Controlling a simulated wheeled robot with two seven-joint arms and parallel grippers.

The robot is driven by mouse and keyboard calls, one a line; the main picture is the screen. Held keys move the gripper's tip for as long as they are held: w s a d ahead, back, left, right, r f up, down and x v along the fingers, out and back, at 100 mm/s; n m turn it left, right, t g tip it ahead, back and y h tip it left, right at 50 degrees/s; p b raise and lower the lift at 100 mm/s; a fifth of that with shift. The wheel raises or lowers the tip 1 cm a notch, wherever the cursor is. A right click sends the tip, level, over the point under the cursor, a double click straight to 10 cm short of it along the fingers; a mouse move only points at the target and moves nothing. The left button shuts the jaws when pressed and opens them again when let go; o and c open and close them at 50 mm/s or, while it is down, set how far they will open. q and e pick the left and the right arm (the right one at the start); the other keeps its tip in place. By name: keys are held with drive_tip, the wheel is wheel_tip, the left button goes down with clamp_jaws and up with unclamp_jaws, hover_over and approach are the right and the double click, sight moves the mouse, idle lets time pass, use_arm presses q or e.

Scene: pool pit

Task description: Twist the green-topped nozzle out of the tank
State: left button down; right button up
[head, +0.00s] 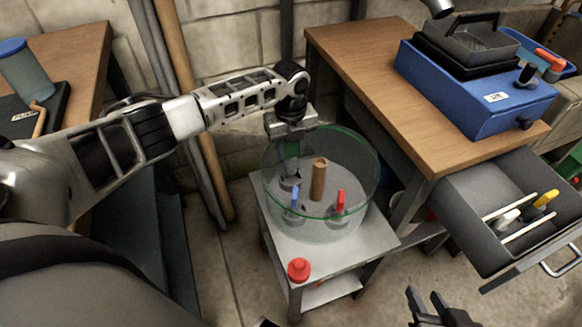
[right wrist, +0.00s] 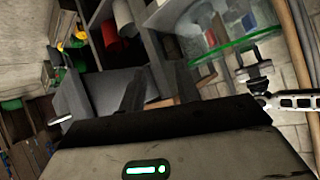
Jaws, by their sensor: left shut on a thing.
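The tank (head: 375,165) is a clear round glass vessel with a green rim on a small grey metal table. It also shows in the right wrist view (right wrist: 245,43). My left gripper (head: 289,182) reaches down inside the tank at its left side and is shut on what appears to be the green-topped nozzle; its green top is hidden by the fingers. A blue-topped nozzle (head: 295,199) and a red-topped nozzle (head: 340,202) stand in the tank nearby. My right gripper (head: 425,294) is open and empty, low at the front right, away from the tank.
A brown cylinder (head: 319,180) stands upright within the tank. A red-capped object (head: 299,269) sits on the metal table's (head: 335,250) front corner. A wooden workbench (head: 375,75) with a blue machine (head: 470,95) and an open drawer (head: 465,215) crowd the right side.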

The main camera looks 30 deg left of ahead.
idle(0.3)
